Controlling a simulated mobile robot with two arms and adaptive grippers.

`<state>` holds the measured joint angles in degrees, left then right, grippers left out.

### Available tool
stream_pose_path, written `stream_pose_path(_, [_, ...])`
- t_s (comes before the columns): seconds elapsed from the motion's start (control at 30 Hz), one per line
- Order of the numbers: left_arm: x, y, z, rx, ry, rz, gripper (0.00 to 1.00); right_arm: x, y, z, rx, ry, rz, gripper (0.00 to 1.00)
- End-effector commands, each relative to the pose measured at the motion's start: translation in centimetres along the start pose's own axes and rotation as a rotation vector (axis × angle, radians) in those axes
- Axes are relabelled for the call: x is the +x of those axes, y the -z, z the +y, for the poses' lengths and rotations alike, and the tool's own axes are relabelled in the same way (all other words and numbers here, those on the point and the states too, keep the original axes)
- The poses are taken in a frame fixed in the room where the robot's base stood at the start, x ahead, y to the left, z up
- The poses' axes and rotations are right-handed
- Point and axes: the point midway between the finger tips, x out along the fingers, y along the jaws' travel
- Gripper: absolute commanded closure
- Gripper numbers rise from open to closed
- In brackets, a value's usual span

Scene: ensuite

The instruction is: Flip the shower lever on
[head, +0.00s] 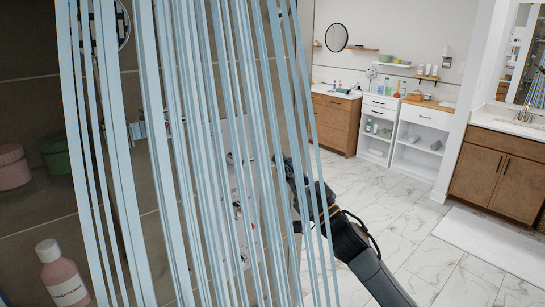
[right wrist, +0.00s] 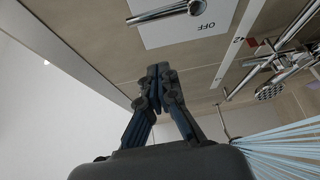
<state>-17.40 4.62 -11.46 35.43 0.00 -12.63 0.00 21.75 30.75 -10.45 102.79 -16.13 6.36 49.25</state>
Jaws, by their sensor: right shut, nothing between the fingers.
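In the right wrist view, a shiny metal lever (right wrist: 160,13) lies across a pale wall plate (right wrist: 175,33) marked OFF. The lever has a rounded end near the OFF word, and the top of the plate is cut off by the picture edge. My right gripper (right wrist: 158,72) is shut and empty, its fingertips below the plate in the picture and apart from the lever. In the head view my right gripper (head: 287,168) is partly hidden by the hanging light-blue strips. The lever cannot be made out there. My left gripper is not in view.
A light-blue strip curtain (head: 160,150) hangs across the head view, close to my right arm. Metal shower fittings (right wrist: 270,90) show at the right of the wrist view. A pink bottle (head: 62,275) stands at lower left. The marble floor (head: 400,215) is clear.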

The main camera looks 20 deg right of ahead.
Motion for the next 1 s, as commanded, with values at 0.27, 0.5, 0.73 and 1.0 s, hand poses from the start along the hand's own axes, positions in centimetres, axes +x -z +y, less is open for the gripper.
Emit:
stream_pose_path(0.27, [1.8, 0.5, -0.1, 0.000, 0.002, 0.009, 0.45, -3.9, -0.2, -0.2, 0.000, 0.000, 0.000, 1.00])
stream_pose_path(0.5, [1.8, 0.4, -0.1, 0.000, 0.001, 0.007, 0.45, -4.3, 0.1, -0.2, 0.000, 0.000, 0.001, 1.00])
stream_pose_path(0.73, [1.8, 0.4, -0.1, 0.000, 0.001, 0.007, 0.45, -4.3, 0.1, -0.2, 0.000, 0.000, 0.001, 1.00])
stream_pose_path(1.0, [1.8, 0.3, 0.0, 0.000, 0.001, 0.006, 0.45, -4.9, -2.4, 0.5, 0.006, -0.028, -0.044, 1.00])
